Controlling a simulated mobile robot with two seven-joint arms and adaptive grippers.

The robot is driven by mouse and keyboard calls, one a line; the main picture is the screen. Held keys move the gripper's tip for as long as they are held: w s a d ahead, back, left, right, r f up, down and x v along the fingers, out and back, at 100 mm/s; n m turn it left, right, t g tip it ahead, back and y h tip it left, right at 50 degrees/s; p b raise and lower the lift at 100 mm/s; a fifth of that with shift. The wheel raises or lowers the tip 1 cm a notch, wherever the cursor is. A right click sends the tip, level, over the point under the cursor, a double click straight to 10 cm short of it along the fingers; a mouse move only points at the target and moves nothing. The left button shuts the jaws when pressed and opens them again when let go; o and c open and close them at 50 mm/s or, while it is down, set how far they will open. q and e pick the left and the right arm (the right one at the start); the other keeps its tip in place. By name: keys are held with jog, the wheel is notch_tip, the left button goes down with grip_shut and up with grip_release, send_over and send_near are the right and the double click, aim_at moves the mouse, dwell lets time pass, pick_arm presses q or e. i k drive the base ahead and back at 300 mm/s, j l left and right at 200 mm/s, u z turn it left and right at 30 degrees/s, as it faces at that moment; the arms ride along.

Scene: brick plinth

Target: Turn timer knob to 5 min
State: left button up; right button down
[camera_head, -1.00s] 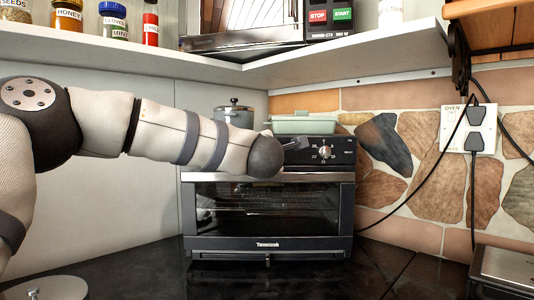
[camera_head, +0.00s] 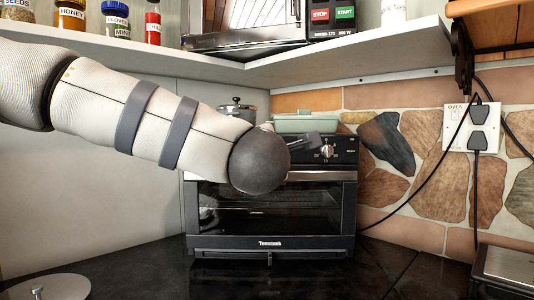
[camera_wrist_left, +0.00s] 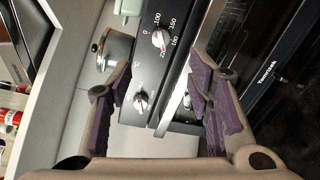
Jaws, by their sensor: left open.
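The black toaster oven (camera_head: 268,243) stands in the corner, with a dark control panel above its glass door. A silver knob (camera_head: 327,151) with white marks shows at the panel's right; its marks are too small to read. My left gripper (camera_head: 305,141) is mostly hidden behind my wrist, its visible part just left of this knob. In the left wrist view, the purple-padded fingers (camera_wrist_left: 162,65) are open with nothing between them gripped. That view shows a knob (camera_wrist_left: 160,38) marked 0 to 220 and a second knob (camera_wrist_left: 141,100). My right gripper is not in view.
A lidded pot (camera_head: 236,108) and a green dish (camera_head: 305,124) sit on the oven. A shelf (camera_head: 350,51) runs above. A black cord hangs from the wall outlet (camera_head: 468,129) at right. The dark counter in front is largely clear.

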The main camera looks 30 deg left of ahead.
aim_at(326, 151)
jog(key=k+l, duration=0.3)
jog(key=k, duration=0.15)
jog(key=k+l, duration=0.3)
jog(key=k, duration=0.15)
